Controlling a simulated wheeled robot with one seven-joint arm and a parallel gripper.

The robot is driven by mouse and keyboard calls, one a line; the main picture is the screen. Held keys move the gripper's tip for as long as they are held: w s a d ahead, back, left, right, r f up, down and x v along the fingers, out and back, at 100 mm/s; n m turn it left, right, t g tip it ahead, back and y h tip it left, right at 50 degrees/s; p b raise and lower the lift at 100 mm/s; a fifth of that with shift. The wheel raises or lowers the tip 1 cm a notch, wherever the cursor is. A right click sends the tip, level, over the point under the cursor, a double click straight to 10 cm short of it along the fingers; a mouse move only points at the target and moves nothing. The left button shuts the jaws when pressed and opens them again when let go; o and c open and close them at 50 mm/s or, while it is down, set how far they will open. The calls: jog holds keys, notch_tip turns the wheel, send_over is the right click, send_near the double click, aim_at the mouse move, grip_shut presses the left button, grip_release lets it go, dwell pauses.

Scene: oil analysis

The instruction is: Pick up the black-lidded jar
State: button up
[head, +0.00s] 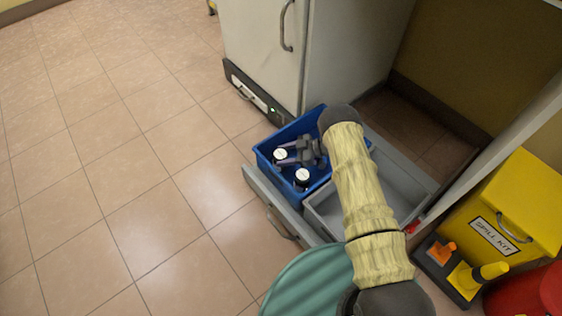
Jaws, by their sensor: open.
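Two small jars, a rear one (279,155) and a front one (302,175), stand in a blue bin (266,163). Each shows a white round top face with dark edges around or below it. I cannot tell from this view whether the dark part is lid or body. My gripper (286,154) reaches into the bin from the right, with its fingers open and pointing left. The rear jar is at the fingertips, seemingly between them; contact cannot be made out. The front jar is just below the fingers in the picture. My wrist and arm hide the bin's right part.
The blue bin sits in an open grey drawer (262,187) beside a grey tray (328,222). A pale cabinet (262,45) stands behind. A yellow spill kit box (515,200) and orange and yellow-handled tools stand at right. The tiled floor at left is clear.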

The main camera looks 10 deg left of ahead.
aim_at(275, 157)
jog(key=b+x, duration=0.1)
jog(key=x, duration=0.2)
jog(key=shift+d+f, duration=0.1)
jog(key=shift+f, duration=0.1)
jog(key=shift+s+a+b, duration=0.1)
jog(key=shift+a+b, duration=0.2)
jog(key=shift+a, duration=0.15)
jog(key=shift+c, duration=0.5)
jog(key=c, duration=0.6)
